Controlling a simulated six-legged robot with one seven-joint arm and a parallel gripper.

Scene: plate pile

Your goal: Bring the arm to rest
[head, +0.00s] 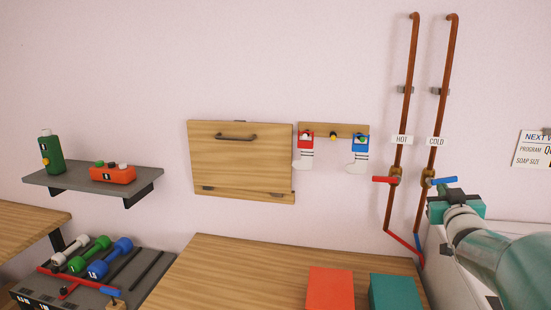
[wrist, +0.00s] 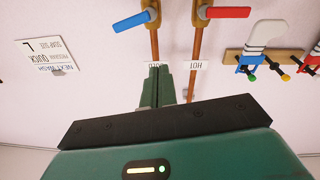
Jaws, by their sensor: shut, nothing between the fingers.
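My gripper (head: 449,192) is at the right of the head view, at the end of my teal and grey arm. Its green fingers are together with nothing between them. In the head view it appears just below the blue valve handle (head: 444,181) of the cold pipe. In the wrist view my gripper (wrist: 158,72) points at the wall, and its fingers partly cover the COLD label. I cannot tell how far the fingertips are from the pipes.
Two copper pipes (head: 406,110) run up the wall, with a red handle (head: 384,180) on the hot one. A wooden counter (head: 230,270) bears a red block (head: 330,290) and a teal block (head: 395,292). A wall panel (head: 240,170) and a shelf (head: 80,180) are further left.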

